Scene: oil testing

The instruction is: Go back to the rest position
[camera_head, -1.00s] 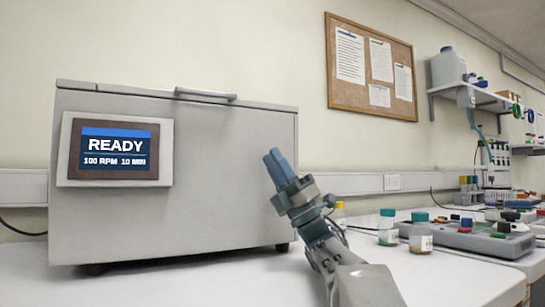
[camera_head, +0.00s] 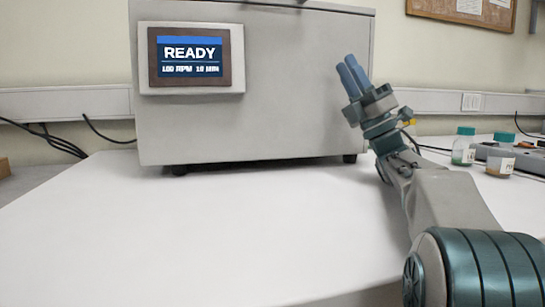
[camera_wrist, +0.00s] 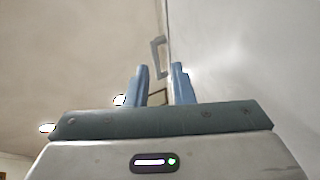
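My gripper (camera_head: 352,72) is raised in front of the right part of the grey machine's front face, fingers pointing up and slightly left. In the wrist view its two blue fingers (camera_wrist: 161,82) stand apart with a gap between them and nothing held. The arm reaches up from the lower right of the head view. The machine (camera_head: 270,90) is a large grey box on the white table. Its screen (camera_head: 190,58) reads READY, 100 RPM, 10 MIN. A grey handle (camera_wrist: 157,56) shows in the wrist view.
Two green-capped bottles (camera_head: 463,147) (camera_head: 501,156) stand on the table right of my arm, near a grey tray edge. Black cables (camera_head: 60,140) run along the wall at left. The white table (camera_head: 230,225) before the machine is clear. A cork board (camera_head: 462,8) hangs above right.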

